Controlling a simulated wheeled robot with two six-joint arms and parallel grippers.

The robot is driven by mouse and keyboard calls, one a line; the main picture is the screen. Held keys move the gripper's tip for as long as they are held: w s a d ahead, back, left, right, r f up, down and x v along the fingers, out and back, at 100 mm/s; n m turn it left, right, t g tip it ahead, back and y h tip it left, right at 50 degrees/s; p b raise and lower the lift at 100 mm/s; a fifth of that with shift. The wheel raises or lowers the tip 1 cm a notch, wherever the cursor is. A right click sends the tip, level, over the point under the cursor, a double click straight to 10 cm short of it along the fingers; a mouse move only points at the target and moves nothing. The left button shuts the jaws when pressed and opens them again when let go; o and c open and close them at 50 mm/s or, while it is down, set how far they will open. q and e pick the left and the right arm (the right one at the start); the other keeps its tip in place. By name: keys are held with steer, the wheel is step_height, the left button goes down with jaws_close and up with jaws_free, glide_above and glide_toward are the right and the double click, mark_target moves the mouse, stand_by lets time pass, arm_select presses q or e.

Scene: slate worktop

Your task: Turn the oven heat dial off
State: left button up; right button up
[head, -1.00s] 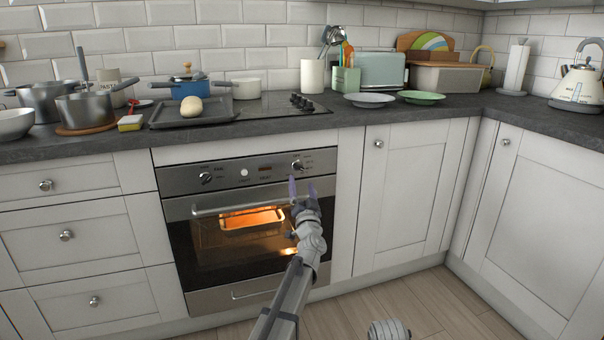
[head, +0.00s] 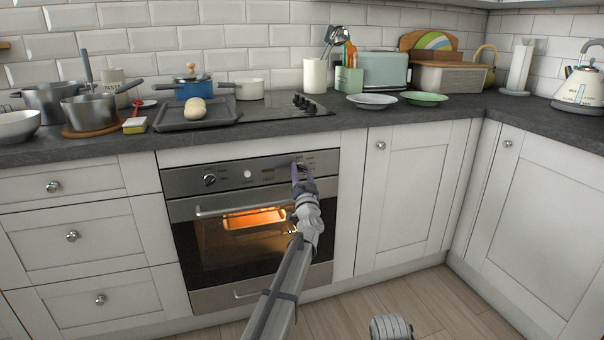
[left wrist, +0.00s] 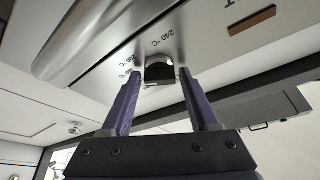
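The oven (head: 250,267) is built in under the worktop. Its inside glows orange around a tray behind the glass door. The heat dial (left wrist: 160,70), a dark and shiny knob with temperature marks around it, shows in the left wrist view between the two fingertips. My left gripper (head: 302,170) is up at the right end of the control panel (head: 235,175), in front of the dial. Its purple fingers (left wrist: 163,88) are open, one on each side of the knob; I cannot tell whether they touch it. In the head view the gripper mostly hides the dial.
The oven's long door handle (head: 225,211) runs just below the panel, close to my left arm. Another knob (head: 209,180) is at the panel's left.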

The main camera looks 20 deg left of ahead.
arm_select(q)
jaws_close()
steer(key=shift+n, duration=0.3)
